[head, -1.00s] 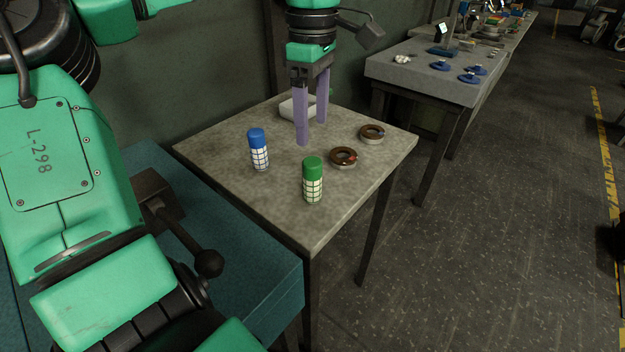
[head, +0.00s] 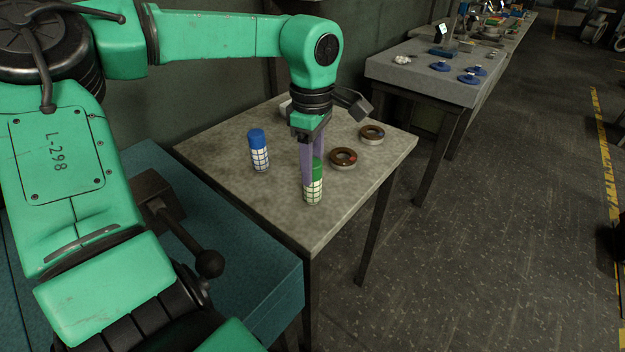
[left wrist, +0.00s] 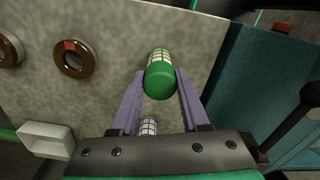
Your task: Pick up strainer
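The green-capped strainer (head: 313,191), a cylinder with a pale grid-patterned lower part, stands upright near the table's front corner. It shows between the fingers in the left wrist view (left wrist: 160,80). A similar blue-capped strainer (head: 259,152) stands upright to its left; only part of it shows in the left wrist view (left wrist: 148,126). My left gripper (head: 313,180) points down with its purple fingers on either side of the green cap. The fingers look open; I cannot tell whether they touch the cap. My right gripper is not in view.
Two brown rings, the nearer one (head: 343,159) and the farther one (head: 372,134), lie on the grey table (head: 230,135). A white container (left wrist: 45,139) stands at the back. A teal bench (head: 255,285) adjoins the front left. Another table (head: 420,72) stands beyond.

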